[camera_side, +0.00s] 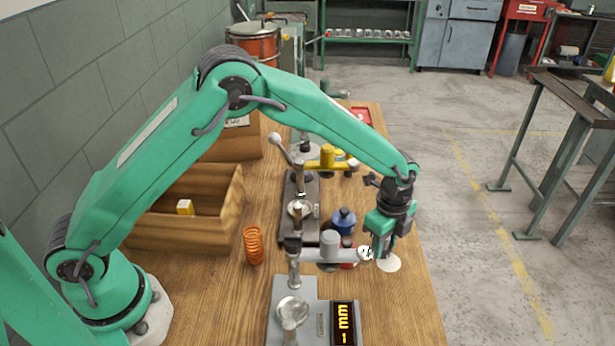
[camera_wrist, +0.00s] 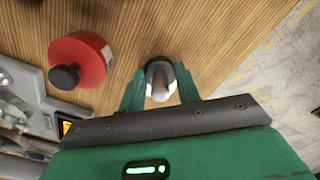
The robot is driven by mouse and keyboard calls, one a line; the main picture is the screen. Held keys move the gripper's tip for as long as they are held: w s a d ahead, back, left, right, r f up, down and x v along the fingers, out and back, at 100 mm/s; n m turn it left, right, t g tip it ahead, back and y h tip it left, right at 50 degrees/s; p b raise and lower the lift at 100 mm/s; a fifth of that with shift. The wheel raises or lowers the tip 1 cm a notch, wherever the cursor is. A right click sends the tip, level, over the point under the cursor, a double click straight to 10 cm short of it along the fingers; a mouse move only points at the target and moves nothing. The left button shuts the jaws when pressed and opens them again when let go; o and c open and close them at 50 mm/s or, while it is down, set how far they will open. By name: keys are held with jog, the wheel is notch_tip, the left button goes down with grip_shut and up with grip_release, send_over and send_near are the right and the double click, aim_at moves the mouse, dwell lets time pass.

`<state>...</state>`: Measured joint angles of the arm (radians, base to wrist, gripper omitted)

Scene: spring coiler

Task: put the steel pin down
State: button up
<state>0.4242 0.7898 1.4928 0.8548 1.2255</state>
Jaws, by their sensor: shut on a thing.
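The steel pin (camera_wrist: 160,80) shows in the wrist view as a short grey cylinder with a pale end, between the two green fingers of my gripper (camera_wrist: 160,92). My gripper is shut on it. In the side view my gripper (camera_side: 383,250) points down low over the right part of the wooden bench, and its fingers hide most of the pin. A white round patch (camera_side: 389,263) shows just below the fingertips. I cannot tell whether the pin touches the bench.
A red disc with a black knob (camera_wrist: 78,62) is left of my gripper in the wrist view. The coiler (camera_side: 293,310) with its display (camera_side: 344,322) stands left in front. An orange spring (camera_side: 253,245) and a wooden box (camera_side: 185,242) are farther left. The bench's right edge is close.

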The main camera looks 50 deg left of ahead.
jog(key=o, duration=1)
jog(key=shift+o, duration=0.2)
notch_tip(320, 180, up, 12)
jog(key=shift+f, duration=0.15)
jog(key=shift+r, duration=0.25)
